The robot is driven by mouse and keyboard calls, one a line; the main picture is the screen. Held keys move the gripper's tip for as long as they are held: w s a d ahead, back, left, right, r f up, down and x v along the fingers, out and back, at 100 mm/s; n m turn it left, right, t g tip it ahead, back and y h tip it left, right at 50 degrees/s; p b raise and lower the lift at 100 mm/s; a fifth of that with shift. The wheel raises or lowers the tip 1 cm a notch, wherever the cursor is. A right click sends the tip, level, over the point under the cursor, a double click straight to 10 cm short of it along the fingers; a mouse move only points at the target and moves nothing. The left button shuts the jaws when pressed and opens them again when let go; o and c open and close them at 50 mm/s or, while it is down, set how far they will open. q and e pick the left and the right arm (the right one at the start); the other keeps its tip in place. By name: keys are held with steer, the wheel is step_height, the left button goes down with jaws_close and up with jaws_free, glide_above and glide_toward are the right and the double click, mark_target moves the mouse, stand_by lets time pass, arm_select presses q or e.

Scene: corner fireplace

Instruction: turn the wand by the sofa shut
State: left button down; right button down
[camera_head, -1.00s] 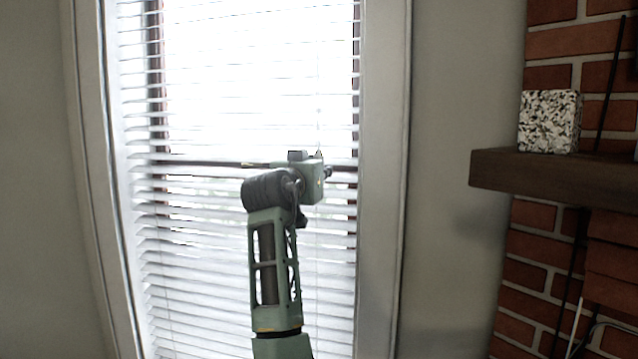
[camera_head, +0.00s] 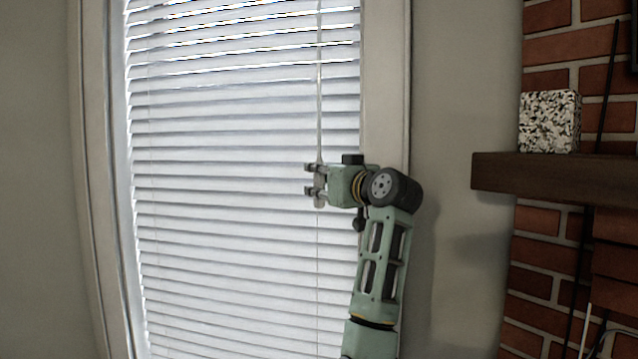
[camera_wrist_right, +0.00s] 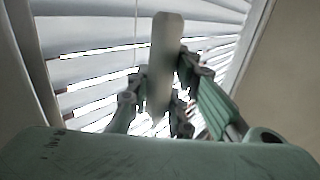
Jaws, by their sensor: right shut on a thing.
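The wand (camera_head: 319,100) hangs thin and pale in front of the window blind (camera_head: 235,220), near its right side. My right gripper (camera_head: 314,181) reaches in from the right and is shut on the lower end of the wand. In the right wrist view the wand (camera_wrist_right: 166,62) stands as a pale, flat-looking bar between the fingers of my right gripper (camera_wrist_right: 160,95). The slats of the blind are tilted nearly closed, with thin bright gaps toward the top. The left gripper is not in view.
The white window frame (camera_head: 385,90) borders the blind on the right, close to my right arm. A dark wooden mantel (camera_head: 550,178) with a speckled box (camera_head: 549,121) juts from the brick fireplace (camera_head: 540,280) at the right. The sofa is not in view.

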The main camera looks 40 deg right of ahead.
steer(key=shift+n+y, duration=1)
steer(key=shift+y, duration=0.6)
steer(key=c, duration=1.6)
jaws_free()
steer(key=shift+o, duration=0.2)
steer(key=shift+s, duration=0.1)
steer(key=s, duration=1.1)
steer(key=shift+s+d, duration=0.15)
steer(key=shift+s, duration=0.25)
